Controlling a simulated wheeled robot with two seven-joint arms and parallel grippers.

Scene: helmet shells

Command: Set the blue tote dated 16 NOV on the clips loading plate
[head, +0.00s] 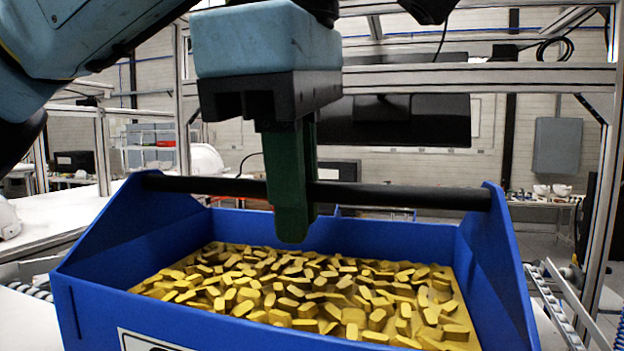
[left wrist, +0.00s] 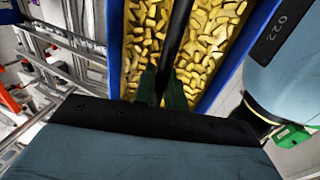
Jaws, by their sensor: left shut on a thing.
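A blue tote (head: 90,290) fills the lower middle of the head view, full of small yellow clip-like pieces (head: 330,295). A black bar handle (head: 400,197) spans its two raised end walls. My left gripper (head: 292,222) points down with its green fingers shut around the bar near its middle. The left wrist view also shows the fingers (left wrist: 163,92) on the bar, over the tote (left wrist: 236,75). A white label (head: 150,341) on the near wall is cut off, so its date is unreadable. The tote's underside is hidden. I cannot make out the clips loading plate.
A roller track (head: 560,305) runs at the right, and rollers (head: 28,290) show at the far left. A white table (head: 60,212) with white helmet shells (head: 205,160) stands behind left. A metal frame (head: 470,76) crosses behind the tote.

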